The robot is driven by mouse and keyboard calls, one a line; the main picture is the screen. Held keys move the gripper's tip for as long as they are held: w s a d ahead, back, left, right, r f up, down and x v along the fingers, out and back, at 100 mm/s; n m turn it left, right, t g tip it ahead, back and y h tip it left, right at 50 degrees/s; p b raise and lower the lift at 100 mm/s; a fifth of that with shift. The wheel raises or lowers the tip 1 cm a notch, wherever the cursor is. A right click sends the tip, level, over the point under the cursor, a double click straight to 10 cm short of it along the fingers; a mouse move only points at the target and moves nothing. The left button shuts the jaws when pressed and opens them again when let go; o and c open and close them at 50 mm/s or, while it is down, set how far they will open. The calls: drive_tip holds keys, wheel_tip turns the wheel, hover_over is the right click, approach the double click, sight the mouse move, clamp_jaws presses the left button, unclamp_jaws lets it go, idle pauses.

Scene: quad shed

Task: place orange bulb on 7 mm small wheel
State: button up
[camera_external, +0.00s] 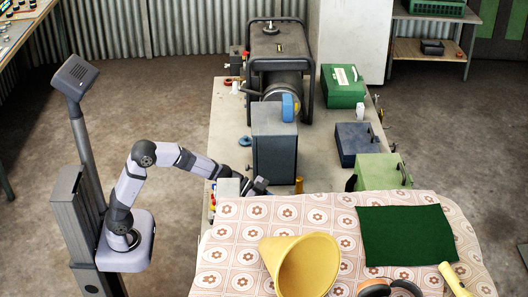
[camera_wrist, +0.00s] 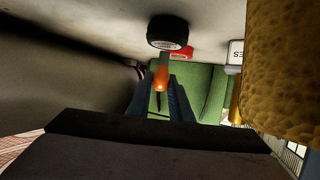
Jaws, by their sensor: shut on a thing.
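My gripper (camera_wrist: 160,92) is shut on the orange bulb (camera_wrist: 161,77), whose orange end shows between the two dark fingers in the wrist view. In the external view my gripper (camera_external: 258,187) is low over the bench, beside the foot of a dark grey box; the bulb cannot be made out there. A small black wheel (camera_wrist: 167,32) with a pale marked hub stands beyond the bulb in the wrist view, apart from it. Its marking is too small to read, so I cannot tell its size. I cannot pick out the wheel in the external view.
The tall grey box (camera_external: 275,155) stands close to my gripper. A red piece (camera_wrist: 181,54) lies by the wheel, with a green object (camera_wrist: 205,85) near the fingers. A white labelled block (camera_wrist: 236,55) and a large yellow textured object (camera_wrist: 287,70) are at right.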

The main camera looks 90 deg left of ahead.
drive_tip(key=shift+f, duration=0.3)
drive_tip(key=shift+f, duration=0.15)
drive_tip(key=o, duration=0.8)
drive_tip(key=shift+r, duration=0.3)
drive_tip(key=p+v, duration=0.2)
drive_tip(key=v, duration=1)
drive_tip(key=shift+f, duration=0.1)
